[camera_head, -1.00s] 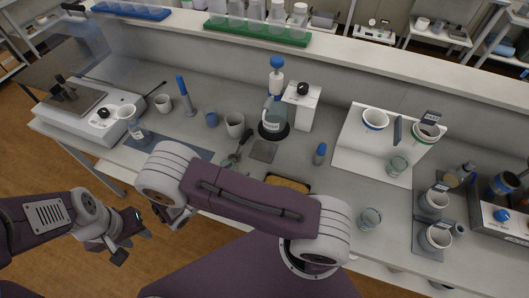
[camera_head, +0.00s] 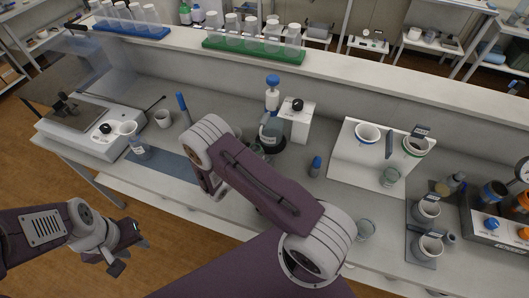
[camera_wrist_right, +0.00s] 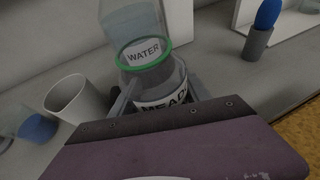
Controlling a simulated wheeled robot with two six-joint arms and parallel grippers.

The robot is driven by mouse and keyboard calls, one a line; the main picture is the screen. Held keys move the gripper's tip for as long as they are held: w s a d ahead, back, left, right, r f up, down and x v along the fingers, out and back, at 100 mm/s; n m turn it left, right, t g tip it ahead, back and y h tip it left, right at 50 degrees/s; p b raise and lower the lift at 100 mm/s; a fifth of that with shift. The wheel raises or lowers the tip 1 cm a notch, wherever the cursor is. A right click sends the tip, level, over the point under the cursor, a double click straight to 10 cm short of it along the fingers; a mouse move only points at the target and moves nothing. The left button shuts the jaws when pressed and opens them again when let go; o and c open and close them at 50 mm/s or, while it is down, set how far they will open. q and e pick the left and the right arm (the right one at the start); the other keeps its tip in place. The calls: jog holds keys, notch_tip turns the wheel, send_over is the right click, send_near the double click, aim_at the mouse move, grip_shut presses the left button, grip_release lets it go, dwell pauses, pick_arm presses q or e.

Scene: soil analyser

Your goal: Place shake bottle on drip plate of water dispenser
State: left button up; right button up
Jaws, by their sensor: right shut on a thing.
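The shake bottle (camera_wrist_right: 164,107), with a label beginning "MEAD" and a green rim at its top, is between the fingers of my right gripper (camera_wrist_right: 160,92), which is shut on it. The water dispenser's clear vessel (camera_wrist_right: 140,48), labelled "WATER", appears directly beyond the green rim. In the head view the dispenser (camera_head: 271,133) stands next to a white box with a black knob. My left gripper (camera_head: 128,256) is open and empty, off the bench's front edge.
A blue-topped grey tube (camera_wrist_right: 262,30) stands to the right. The white stand (camera_head: 348,150) with cups is further right on the bench.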

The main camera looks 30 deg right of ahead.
jog(key=x, duration=0.3)
jog(key=shift+d+r+p, duration=0.2)
jog(key=shift+p, duration=0.2)
jog(key=shift+f, duration=0.25)
jog(key=shift+a+f, duration=0.1)
jog(key=shift+a, duration=0.05)
jog(key=shift+f, duration=0.2)
jog(key=o, duration=1.4)
jog(key=shift+r, duration=0.1)
